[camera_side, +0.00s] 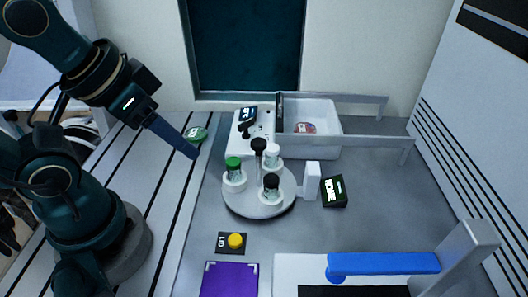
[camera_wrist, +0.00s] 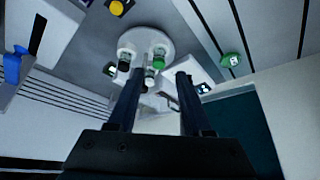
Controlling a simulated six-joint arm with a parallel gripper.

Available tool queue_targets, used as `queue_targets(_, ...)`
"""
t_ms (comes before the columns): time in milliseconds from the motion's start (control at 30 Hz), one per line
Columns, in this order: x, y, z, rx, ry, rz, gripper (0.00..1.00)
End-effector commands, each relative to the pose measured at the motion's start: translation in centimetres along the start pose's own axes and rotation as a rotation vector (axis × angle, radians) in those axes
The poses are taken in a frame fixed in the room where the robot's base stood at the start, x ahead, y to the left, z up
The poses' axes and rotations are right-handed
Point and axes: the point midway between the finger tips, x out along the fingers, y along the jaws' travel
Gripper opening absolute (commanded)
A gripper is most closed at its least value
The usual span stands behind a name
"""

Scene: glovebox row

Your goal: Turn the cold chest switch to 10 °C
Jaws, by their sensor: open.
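A white box, which I take to be the cold chest (camera_side: 330,132), stands at the back middle in the side view. Its left panel carries a small dark display (camera_side: 248,114) and a small black knob or switch (camera_side: 243,130) below it. The switch setting is too small to read. In the wrist view the display (camera_wrist: 202,88) shows just right of the right finger; the switch cannot be made out there. My gripper (camera_side: 193,153) is raised left of the chest, pointing down and right, apart from it. In the wrist view my gripper (camera_wrist: 158,74) is open and empty.
A round carousel (camera_side: 245,208) with several capped vials stands in front of the chest. A green oval item (camera_side: 196,134) lies behind my gripper. A black box (camera_side: 333,191), yellow button (camera_side: 236,240), purple mat (camera_side: 230,280) and blue handle (camera_side: 385,263) lie nearer. Rails cross the chest's right side.

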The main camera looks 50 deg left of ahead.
Motion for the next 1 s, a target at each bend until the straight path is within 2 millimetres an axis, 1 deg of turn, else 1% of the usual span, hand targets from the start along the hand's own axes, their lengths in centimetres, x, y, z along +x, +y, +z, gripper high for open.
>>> queue_targets(133, 0.0, 0.0, 0.0, 0.000, 0.000, 0.000, 0.50)
queue_targets(167, 0.0, 0.0, 0.0, 0.000, 0.000, 0.000, 0.47)
queue_targets(267, 0.0, 0.0, 0.3, 0.015, -0.013, 0.000, 0.47)
queue_targets(367, -1.0, 0.0, -0.8, 0.041, 0.005, 0.000, 0.47)
queue_targets(467, -2.1, -0.1, -2.8, 0.067, 0.005, -0.003, 0.47)
queue_targets(500, -2.4, -0.2, -3.8, 0.074, -0.002, -0.006, 0.47)
queue_targets(600, -2.9, -0.7, -6.5, 0.091, -0.034, -0.013, 0.47)
queue_targets(667, -2.8, -1.0, -8.1, 0.098, -0.058, -0.017, 0.47)
queue_targets(767, -2.3, -1.8, -10.7, 0.105, -0.100, -0.023, 0.47)
queue_targets(800, -1.9, -2.1, -11.6, 0.106, -0.117, -0.025, 0.47)
queue_targets(867, -1.1, -2.6, -13.0, 0.108, -0.145, -0.026, 0.47)
queue_targets(1000, 1.3, -4.1, -15.6, 0.103, -0.212, -0.028, 0.47)
